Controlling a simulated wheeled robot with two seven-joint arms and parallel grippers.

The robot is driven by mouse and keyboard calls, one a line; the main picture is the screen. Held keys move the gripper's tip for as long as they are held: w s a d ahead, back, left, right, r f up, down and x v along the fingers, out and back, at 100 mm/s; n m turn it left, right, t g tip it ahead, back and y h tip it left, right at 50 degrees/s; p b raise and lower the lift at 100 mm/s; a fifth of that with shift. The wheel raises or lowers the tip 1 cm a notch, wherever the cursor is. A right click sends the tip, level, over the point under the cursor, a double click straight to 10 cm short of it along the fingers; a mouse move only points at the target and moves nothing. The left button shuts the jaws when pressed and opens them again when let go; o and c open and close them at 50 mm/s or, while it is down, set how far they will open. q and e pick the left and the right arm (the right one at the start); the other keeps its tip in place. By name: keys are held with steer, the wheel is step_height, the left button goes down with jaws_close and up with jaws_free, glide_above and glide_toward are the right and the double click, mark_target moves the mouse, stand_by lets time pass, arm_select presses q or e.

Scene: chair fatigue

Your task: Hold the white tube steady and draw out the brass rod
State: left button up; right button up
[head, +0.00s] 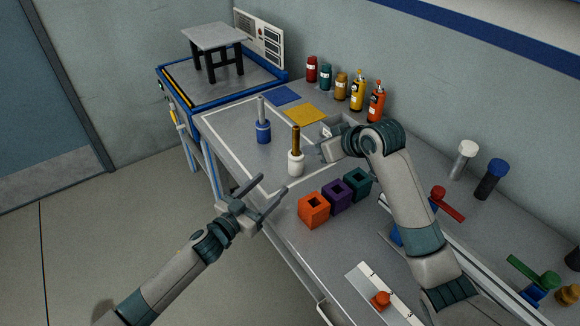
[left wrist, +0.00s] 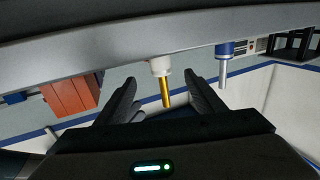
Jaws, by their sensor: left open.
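The white tube (head: 296,168) stands upright on the bench with the brass rod (head: 296,141) sticking up out of its top. My left gripper (head: 272,186) is open and empty, in front of and left of the tube. In the left wrist view, which is upside down, the white tube (left wrist: 159,66) and brass rod (left wrist: 166,92) appear between the open fingers, apart from them and farther off. My right gripper (head: 320,148) is just right of the tube, beside the rod's height; its fingers are small and partly hidden, and contact cannot be told.
A blue tube (head: 263,133) with a silver rod stands behind left. Orange (head: 314,210), purple (head: 337,196) and teal (head: 358,183) blocks sit right of the white tube. Several bottles line the wall. The bench's front edge lies near my left gripper.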

mark_target(291, 166)
arm_select(q)
steer(key=x, duration=1.1)
steer(key=shift+w+d+f, duration=0.1)
steer(key=shift+w, duration=0.1)
steer(key=c, duration=1.2)
arm_select(e)
steer(key=shift+o, duration=1)
steer(key=w+a+r+m+g+h, duration=0.3)
steer(key=a+r+m+h, duration=0.4)
steer(key=r+m, duration=0.1)
steer(key=shift+w+r+m+g, duration=0.25)
steer(key=shift+r+m+g, duration=0.15)
steer(key=shift+m, duration=0.1)
